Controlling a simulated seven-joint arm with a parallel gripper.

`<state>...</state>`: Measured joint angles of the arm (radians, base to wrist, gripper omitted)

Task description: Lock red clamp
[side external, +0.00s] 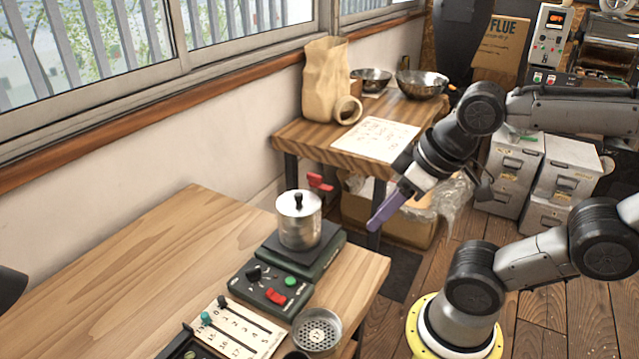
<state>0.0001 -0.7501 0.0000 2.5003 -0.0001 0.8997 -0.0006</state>
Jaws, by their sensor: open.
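A red clamp-like part (320,182) shows beyond the work table, below the edge of the small back table; I cannot tell what it is fixed to or whether it is locked. A red switch (276,296) sits on the front panel of the dark green scale (290,272), beside a green button (291,281) and a black knob. My gripper (384,212) has purple fingers and hangs in the air to the right of the red part and the scale, pointing down and left. It is open and touches nothing that I can see. Seen side-on, its fingers overlap.
A lidded steel pot (299,220) stands on the scale. A card with pegs (236,330) and a perforated metal cup (317,331) are at the front of the wooden work table (130,260). A paper bag (326,85) and bowls stand on the back table. The work table's left part is clear.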

